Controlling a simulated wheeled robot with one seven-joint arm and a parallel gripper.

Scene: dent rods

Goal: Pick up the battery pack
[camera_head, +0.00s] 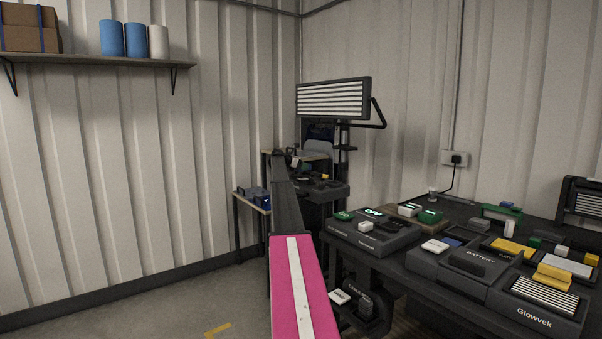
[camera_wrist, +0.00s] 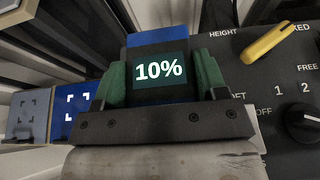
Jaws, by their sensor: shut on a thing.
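The battery pack (camera_wrist: 160,40), a blue block with a dark screen reading 10%, sits between my gripper's fingers in the wrist view. My gripper (camera_wrist: 160,75) has green finger pads, one on each side of the pack, and is shut on it. The pack's underside is hidden, so I cannot tell whether it still touches a surface. In the head view my pink arm reaches toward the far stand, and I cannot make out the gripper or the pack clearly there.
In the wrist view a dark panel (camera_wrist: 270,90) with a yellow lever (camera_wrist: 278,42) and a black knob (camera_wrist: 304,122) is close on the right. In the head view a cluttered dark bench (camera_head: 405,262) fills the right.

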